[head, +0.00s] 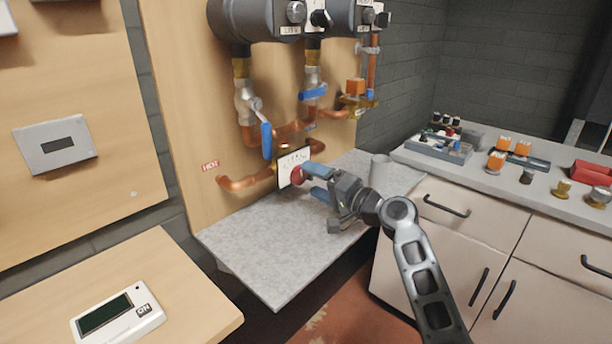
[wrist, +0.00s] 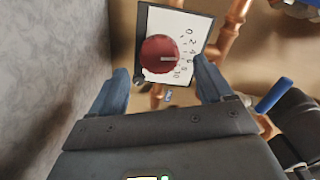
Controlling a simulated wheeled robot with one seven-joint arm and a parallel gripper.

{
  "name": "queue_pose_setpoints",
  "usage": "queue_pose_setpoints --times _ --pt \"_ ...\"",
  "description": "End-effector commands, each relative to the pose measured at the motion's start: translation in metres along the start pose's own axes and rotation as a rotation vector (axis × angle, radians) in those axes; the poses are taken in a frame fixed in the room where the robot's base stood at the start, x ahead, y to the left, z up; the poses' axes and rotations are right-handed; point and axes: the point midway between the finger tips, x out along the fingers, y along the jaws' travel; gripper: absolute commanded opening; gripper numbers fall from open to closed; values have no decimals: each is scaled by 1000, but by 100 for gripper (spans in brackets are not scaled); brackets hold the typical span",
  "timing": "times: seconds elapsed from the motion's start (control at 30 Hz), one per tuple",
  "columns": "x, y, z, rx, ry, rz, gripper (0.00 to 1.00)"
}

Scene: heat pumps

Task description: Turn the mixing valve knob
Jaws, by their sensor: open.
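The mixing valve knob (wrist: 160,59) is red and round with a pale pointer line. It sits on a white plate (wrist: 196,32) with a printed number scale. In the head view the knob (head: 297,175) is partly hidden by my gripper, and the plate (head: 290,160) stands upright on the copper pipework. My gripper (head: 310,182) is open in front of the knob. In the wrist view its blue fingers (wrist: 165,80) stand on either side of and below the knob, with a gap to each side. I cannot tell whether a finger touches it.
Copper pipes (head: 240,184) run beside the plate, with a blue lever valve (head: 267,140) to the upper left. A grey counter (head: 265,245) lies below. The right bench (head: 480,178) holds trays and fittings.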

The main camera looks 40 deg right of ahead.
Motion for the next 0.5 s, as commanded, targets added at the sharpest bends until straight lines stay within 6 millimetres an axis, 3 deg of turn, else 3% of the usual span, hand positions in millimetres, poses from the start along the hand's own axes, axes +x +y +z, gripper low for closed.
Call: queue_pose_setpoints --times 0.2,0.5 --pt "25 0 0 0 -1 0 80" --pt "31 0 0 -1 0 0 80"
